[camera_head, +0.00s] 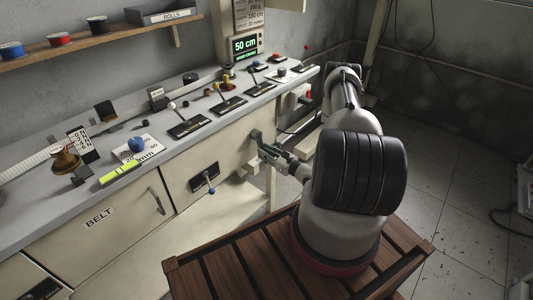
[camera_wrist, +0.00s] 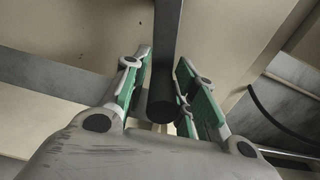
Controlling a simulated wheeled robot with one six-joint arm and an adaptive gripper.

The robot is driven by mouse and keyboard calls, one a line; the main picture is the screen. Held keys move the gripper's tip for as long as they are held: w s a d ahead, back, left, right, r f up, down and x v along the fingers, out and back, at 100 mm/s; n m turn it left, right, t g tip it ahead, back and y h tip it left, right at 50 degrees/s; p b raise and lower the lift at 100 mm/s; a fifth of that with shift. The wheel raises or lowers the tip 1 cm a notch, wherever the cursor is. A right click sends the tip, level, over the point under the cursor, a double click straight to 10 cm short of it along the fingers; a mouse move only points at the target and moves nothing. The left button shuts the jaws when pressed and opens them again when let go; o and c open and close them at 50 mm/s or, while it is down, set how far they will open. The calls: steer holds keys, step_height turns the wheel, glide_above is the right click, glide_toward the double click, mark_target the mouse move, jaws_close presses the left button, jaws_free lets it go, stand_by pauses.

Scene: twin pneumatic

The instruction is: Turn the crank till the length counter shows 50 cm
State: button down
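The length counter (camera_head: 245,45) is a dark screen on the back wall, reading "50 cm" in green, with a smaller line below it that I cannot read. My gripper (camera_head: 268,153) is at the cabinet front, right of the middle, close below a dark round part (camera_head: 257,136) that looks like the crank's hub. In the wrist view a dark round bar (camera_wrist: 165,60), likely the crank's handle, lies between the green-padded fingers of my gripper (camera_wrist: 164,82). Narrow gaps seem to show beside the bar, so the fingers look open around it. The crank's arm is mostly hidden.
The worktop (camera_head: 60,205) carries several levers, a blue knob (camera_head: 137,144) and a yellow-green level (camera_head: 119,173). A lever with a blue ball (camera_head: 211,190) sticks out of the cabinet front left of my gripper. A shelf (camera_head: 100,38) holds spools. Open floor lies at right.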

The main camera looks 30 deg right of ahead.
steer(key=d+n, duration=0.1)
steer(key=w+d+r+n, duration=0.1)
steer(key=d, duration=0.1)
steer(key=shift+w+d+r+n, duration=0.1)
steer(key=shift+w+r+n, duration=0.05)
steer(key=shift+r+n, duration=0.25)
steer(key=c, duration=1.3)
jaws_free()
steer(key=shift+f, duration=0.1)
steer(key=v, duration=1.2)
